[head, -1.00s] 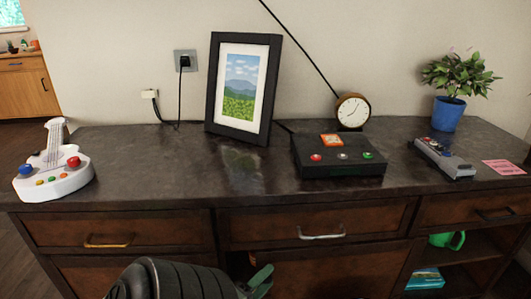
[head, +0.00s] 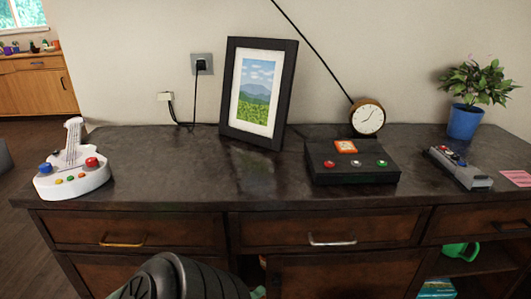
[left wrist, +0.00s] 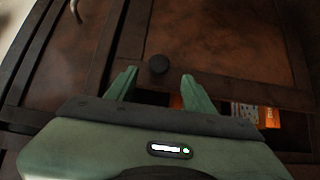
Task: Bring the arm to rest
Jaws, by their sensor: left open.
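My left gripper (left wrist: 160,92) shows in the left wrist view with its two green fingers spread apart and nothing between them. It is in front of the brown cabinet front (left wrist: 215,40), and a dark round knob (left wrist: 158,64) lies just beyond the fingertips. In the head view my left arm is low at the bottom centre, in front of the drawers, and hides most of the gripper. My right gripper is in neither view.
A dark countertop (head: 210,185) holds a white guitar-shaped toy (head: 72,175), a framed picture (head: 258,92), a black box with coloured buttons (head: 350,175), a clock (head: 368,118), a grey gadget (head: 460,168) and a potted plant (head: 465,120). A drawer handle (head: 330,240) faces me.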

